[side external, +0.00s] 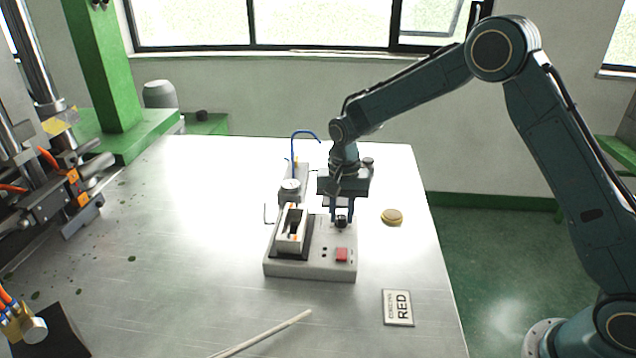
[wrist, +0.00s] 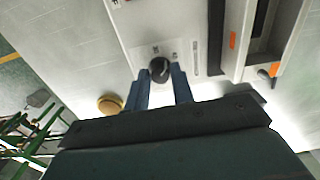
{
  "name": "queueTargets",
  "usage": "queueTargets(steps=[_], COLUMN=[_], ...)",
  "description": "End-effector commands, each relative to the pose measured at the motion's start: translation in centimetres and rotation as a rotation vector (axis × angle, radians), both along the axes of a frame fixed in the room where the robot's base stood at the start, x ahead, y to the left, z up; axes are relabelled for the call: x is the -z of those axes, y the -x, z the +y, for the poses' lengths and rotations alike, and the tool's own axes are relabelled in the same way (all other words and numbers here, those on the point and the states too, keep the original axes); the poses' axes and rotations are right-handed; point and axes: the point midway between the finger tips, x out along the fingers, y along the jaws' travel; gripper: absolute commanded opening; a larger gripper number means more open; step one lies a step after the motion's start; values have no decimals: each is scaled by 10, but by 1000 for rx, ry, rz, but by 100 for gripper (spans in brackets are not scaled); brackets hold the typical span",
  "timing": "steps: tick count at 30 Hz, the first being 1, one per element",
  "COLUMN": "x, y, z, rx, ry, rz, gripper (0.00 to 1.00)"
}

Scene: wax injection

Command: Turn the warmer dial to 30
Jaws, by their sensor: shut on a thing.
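The warmer (side external: 310,269) is a pale grey box on the metal table. Its black round dial (side external: 341,221) is on the right part of its top, behind a red switch (side external: 341,255). The dial also shows in the wrist view (wrist: 159,68), with small marks around it that are too small to read. My gripper (side external: 341,214) points down over the dial. Its blue fingers (wrist: 161,82) stand on either side of the dial and are shut on it. The dial's pointer and setting cannot be made out.
A white and black holder (side external: 291,229) stands on the warmer's left part. A round yellow-brown tin (side external: 391,216) lies right of the warmer. The left table area is mostly clear.

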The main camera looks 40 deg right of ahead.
Motion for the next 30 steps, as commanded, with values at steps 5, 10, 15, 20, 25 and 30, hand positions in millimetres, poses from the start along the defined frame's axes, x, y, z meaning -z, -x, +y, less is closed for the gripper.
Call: queueTargets(steps=[5,10,15,20,25,30], x=[-1,-1,-1,-1,-1,-1], y=[0,0,0,0,0,0], z=[0,0,0,0,0,0], rx=[-159,-321,-478,-608,-710,-769], ry=[0,0,0,0,0,0], rz=[0,-1,-1,-1,-1,-1], gripper=[1,1,1,1,1,1])
